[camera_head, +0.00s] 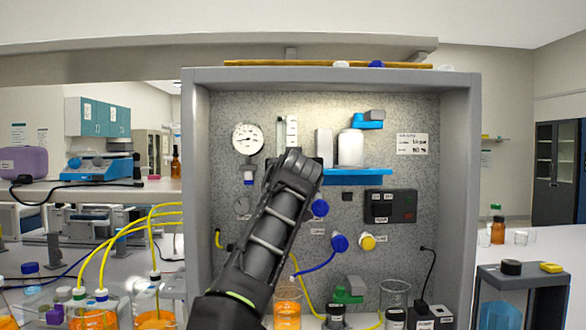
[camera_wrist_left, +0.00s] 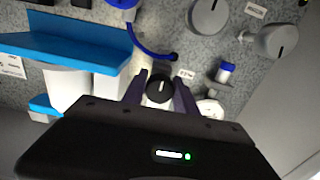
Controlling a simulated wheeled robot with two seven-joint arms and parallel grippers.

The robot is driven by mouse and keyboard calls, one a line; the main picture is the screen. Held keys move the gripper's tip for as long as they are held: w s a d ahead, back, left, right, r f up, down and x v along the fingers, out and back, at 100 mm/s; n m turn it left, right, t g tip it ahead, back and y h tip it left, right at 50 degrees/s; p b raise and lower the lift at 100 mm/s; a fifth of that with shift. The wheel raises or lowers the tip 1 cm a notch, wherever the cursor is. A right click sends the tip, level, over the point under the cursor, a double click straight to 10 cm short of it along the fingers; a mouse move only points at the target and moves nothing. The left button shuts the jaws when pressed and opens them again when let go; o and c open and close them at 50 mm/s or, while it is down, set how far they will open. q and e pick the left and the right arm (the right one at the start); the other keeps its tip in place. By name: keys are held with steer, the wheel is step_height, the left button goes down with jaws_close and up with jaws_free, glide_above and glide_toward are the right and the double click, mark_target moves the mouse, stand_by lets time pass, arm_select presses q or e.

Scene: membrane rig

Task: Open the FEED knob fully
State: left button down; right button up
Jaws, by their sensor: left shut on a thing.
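The round black knob (camera_wrist_left: 160,88) with a pale pointer line sits between the two fingers of my left gripper (camera_wrist_left: 160,94) in the left wrist view. The fingers are shut on its sides. A small white label (camera_wrist_left: 185,74) is beside the knob; its print is too small to read surely, so I cannot confirm it says FEED. In the head view my left gripper (camera_head: 299,168) reaches up to the grey speckled panel (camera_head: 285,107), and it hides the knob there. My right gripper is in neither view.
A blue shelf (camera_head: 358,177) with a white container (camera_head: 350,148) is right of my gripper. A pressure gauge (camera_head: 247,139) is to its left. Blue fittings (camera_head: 339,243) and a yellow fitting (camera_head: 367,241) are below right. Beakers of orange liquid (camera_head: 288,308) stand below.

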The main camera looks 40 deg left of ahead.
arm_select(q)
steer(key=shift+f, duration=0.2)
steer(key=c, duration=1)
jaws_free()
steer(key=shift+r, duration=0.1)
steer(key=shift+b+v, duration=2.45)
steer(key=shift+v, duration=1.45)
